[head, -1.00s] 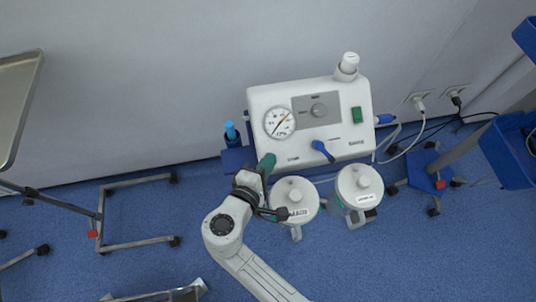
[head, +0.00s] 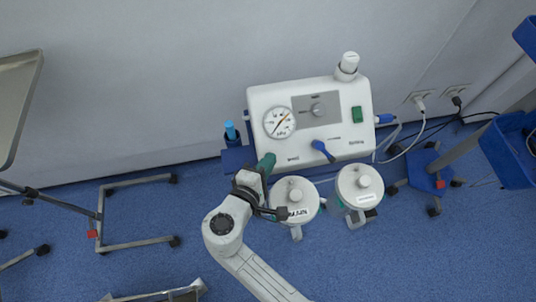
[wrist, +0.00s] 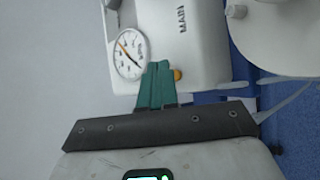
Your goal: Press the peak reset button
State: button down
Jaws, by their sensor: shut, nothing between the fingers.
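The white suction unit (head: 265,95) stands against the wall with a round dial gauge (head: 279,122) on its front; the gauge also shows in the wrist view (wrist: 129,54). In the wrist view a small orange-yellow button-like part (wrist: 178,74) sits on the unit's lower edge, just right of the fingertips. I cannot read a label on it, so I cannot tell if it is the peak reset button. My gripper (head: 269,158) is shut and empty, its teal fingers (wrist: 160,66) at the unit's lower left edge. Whether they touch it is unclear.
Two white-lidded canisters (head: 295,199) (head: 359,185) stand in front of the unit, close right of my gripper. A blue lever (head: 322,150), a grey knob (head: 318,110) and a green switch (head: 357,114) are on the panel.

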jog(key=shift+w+a+f, duration=0.1)
jog(key=shift+w+f, duration=0.05)
jog(key=shift+f, duration=0.15)
jog(key=shift+w+f+b, duration=0.2)
jog(key=shift+f+b, duration=0.1)
jog(key=shift+b, duration=0.2)
dwell(0.4)
dwell(0.4)
jog(key=shift+s+r+p, duration=0.45)
jog(key=shift+r+p, duration=0.2)
jog(key=shift+p, duration=0.15)
jog(key=shift+r, duration=0.1)
jog(key=s+r+p, duration=0.1)
jog(key=r+p, duration=0.1)
jog(key=s+d+r+p, duration=0.1)
jog(key=r+p, duration=0.1)
jog(key=shift+s+p, duration=0.35)
jog(key=shift+s, duration=0.05)
dwell(0.5)
